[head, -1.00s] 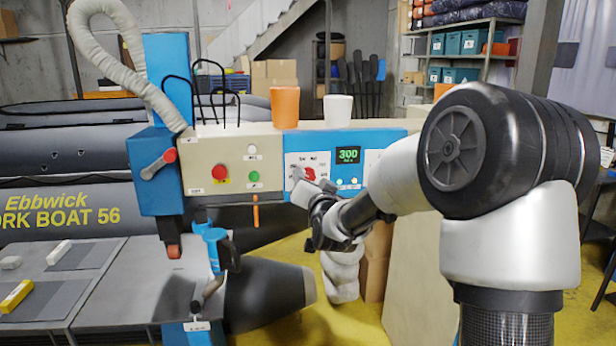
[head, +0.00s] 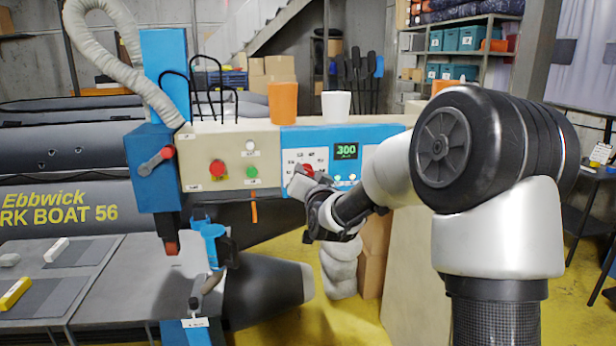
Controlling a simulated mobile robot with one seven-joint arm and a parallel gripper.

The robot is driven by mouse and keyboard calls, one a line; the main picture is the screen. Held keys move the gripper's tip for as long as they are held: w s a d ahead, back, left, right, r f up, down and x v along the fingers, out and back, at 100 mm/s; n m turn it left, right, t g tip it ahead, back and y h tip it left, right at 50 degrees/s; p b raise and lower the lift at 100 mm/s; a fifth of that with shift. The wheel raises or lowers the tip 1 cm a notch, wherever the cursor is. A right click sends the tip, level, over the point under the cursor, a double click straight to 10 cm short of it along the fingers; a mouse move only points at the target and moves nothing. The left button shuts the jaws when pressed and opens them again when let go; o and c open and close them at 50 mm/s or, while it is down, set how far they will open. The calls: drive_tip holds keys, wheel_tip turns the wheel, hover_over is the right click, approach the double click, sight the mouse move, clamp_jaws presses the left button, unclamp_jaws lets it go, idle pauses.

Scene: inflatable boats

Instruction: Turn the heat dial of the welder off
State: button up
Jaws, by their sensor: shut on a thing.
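The welder is a long machine with a beige panel (head: 205,160) and a blue control panel (head: 375,134) to its right. The heat dial (head: 308,168) is a small red knob on the white, marked plate of the blue panel, left of a green display (head: 346,151) reading about 300. My gripper (head: 301,178) is at the dial from the lower right and appears shut on it. The gripper covers part of the dial, so its pointer direction cannot be read.
A red button (head: 217,168), a green button (head: 252,172) and a red-knobbed lever (head: 157,160) are left of the dial. An orange cup (head: 283,103) and a white cup (head: 336,106) stand on top. A grey boat (head: 60,200) lies behind, left.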

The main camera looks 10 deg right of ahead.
drive_tip(key=n+b, duration=0.7)
drive_tip(key=b, duration=0.3)
drive_tip(key=shift+a+f+n, duration=0.1)
drive_tip(key=shift+f+n, duration=0.05)
drive_tip(key=shift+n, duration=0.15)
drive_tip(key=shift+b, duration=0.35)
drive_tip(key=o, duration=1)
drive_tip(key=shift+o, duration=0.2)
drive_tip(key=shift+s, duration=0.1)
